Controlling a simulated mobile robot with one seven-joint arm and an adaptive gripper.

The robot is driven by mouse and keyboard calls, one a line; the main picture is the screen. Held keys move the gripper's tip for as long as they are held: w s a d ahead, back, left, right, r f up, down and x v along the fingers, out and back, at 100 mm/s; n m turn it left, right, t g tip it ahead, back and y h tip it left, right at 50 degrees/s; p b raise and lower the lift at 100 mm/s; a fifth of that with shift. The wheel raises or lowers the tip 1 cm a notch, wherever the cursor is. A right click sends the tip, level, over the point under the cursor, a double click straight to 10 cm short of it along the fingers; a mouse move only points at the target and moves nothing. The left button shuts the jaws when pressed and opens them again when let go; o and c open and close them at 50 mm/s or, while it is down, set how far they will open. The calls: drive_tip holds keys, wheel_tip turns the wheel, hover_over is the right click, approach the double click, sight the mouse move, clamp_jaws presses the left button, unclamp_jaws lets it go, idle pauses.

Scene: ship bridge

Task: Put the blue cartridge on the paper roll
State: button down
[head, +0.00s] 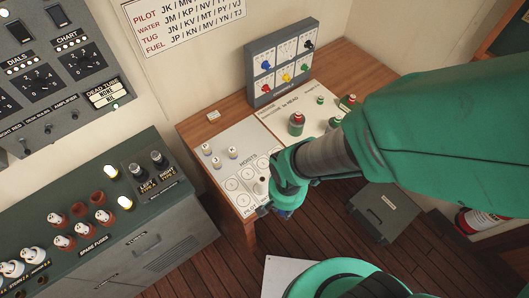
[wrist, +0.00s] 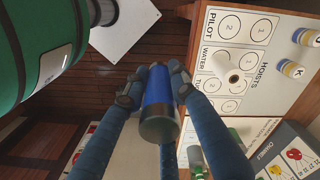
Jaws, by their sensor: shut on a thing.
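The blue cartridge (wrist: 158,92) is held between the dark fingers of my gripper (wrist: 155,85) in the wrist view, with its grey round end toward the camera. In the head view my gripper (head: 284,200) is beside the table's front edge, and only a bit of the blue cartridge (head: 284,213) shows below it. A small upright white roll with a dark centre, which looks like the paper roll (head: 261,186), stands on the HOISTS sheet just left of my gripper. The roll (wrist: 230,77) also shows in the wrist view, right of the cartridge and apart from it.
The wooden table (head: 190,131) bears the white HOISTS sheet (head: 223,167), several small white cylinders (head: 218,162), green canisters (head: 296,123) and a grey panel (head: 280,60) with coloured plugs. A fuse console (head: 170,235) stands left. A grey case (head: 383,212) lies on the floor.

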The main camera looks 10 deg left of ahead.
hover_over(262, 179)
drive_tip(key=shift+f, duration=0.75)
drive_tip(key=shift+d, duration=0.1)
drive_tip(key=shift+w+f, duration=0.1)
drive_tip(key=shift+f, duration=1.65)
drive_tip(key=shift+f, duration=0.1)
drive_tip(key=c, duration=1.9)
unclamp_jaws()
drive_tip(key=shift+f, duration=0.1)
drive_tip(key=o, duration=0.5)
drive_tip(key=shift+c, duration=0.2)
drive_tip(key=shift+r, duration=0.2)
